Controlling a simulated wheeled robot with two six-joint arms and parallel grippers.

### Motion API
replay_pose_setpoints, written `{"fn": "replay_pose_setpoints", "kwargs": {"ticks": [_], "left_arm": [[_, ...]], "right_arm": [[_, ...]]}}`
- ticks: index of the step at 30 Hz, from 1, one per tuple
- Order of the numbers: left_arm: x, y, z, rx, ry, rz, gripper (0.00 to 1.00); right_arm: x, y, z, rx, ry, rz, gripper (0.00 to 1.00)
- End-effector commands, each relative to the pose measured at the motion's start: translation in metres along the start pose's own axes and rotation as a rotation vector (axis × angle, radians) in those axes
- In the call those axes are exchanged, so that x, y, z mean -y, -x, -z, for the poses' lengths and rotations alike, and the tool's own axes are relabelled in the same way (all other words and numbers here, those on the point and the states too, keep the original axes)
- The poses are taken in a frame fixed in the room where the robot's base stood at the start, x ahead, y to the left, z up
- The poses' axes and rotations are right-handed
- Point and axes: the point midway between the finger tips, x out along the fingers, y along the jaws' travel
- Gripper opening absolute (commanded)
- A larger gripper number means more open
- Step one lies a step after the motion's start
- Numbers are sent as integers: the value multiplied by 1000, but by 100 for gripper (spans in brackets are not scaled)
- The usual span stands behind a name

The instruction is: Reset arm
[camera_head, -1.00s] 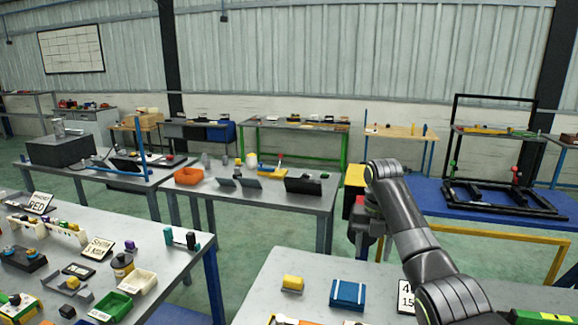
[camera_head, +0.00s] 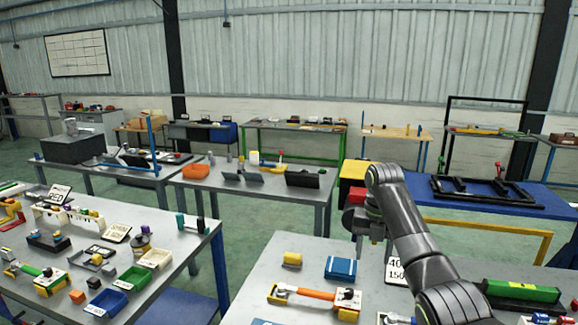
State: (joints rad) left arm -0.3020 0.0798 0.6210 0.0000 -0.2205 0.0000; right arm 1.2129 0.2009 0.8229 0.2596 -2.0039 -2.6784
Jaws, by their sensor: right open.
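My right arm (camera_head: 408,230) comes in from the bottom right, rises to a bend and folds back down. My right gripper (camera_head: 373,242) hangs from its end above the far part of the near grey table (camera_head: 240,305), pointing downward. It is small and partly dark in the picture, its jaws are open, and I see nothing held in it. A white number card (camera_head: 396,272) stands just right of and below it. My left arm and gripper are not in view.
On the near table are a blue box (camera_head: 341,268), a yellow block (camera_head: 292,260), an orange-handled tool (camera_head: 315,294) and a green case (camera_head: 521,291). A crowded grey table (camera_head: 185,250) stands at left. A blue table (camera_head: 480,205) with a black frame stands behind the arm.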

Motion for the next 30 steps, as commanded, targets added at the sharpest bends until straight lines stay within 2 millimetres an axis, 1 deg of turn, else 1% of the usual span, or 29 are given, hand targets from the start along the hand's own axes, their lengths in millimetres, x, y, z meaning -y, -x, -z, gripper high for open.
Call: {"fn": "replay_pose_setpoints", "kwargs": {"ticks": [1,5,11,14,17,20,21,23,24,26,27,29,30], "left_arm": [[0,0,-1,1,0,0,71],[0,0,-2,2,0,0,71],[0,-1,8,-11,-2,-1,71],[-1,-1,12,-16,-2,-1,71],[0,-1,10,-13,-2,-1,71],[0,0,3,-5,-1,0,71],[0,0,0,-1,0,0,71],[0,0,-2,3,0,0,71],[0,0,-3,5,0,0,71],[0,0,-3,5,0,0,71],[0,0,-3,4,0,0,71],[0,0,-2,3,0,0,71],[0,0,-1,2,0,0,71]], "right_arm": [[2,-9,1,1,-27,0,50],[8,-27,5,9,-105,0,50],[19,-62,13,25,-258,-7,50],[27,-83,20,35,-355,-11,50],[37,-109,31,48,-479,-18,50],[51,-142,49,62,-646,-31,50],[58,-156,59,69,-724,-37,50],[68,-175,73,81,-842,-50,50],[75,-187,84,87,-920,-59,50],[86,-203,100,96,-1040,-73,50],[93,-213,112,103,-1119,-83,50],[104,-226,131,111,-1238,-99,50],[111,-235,144,116,-1318,-111,50]]}}
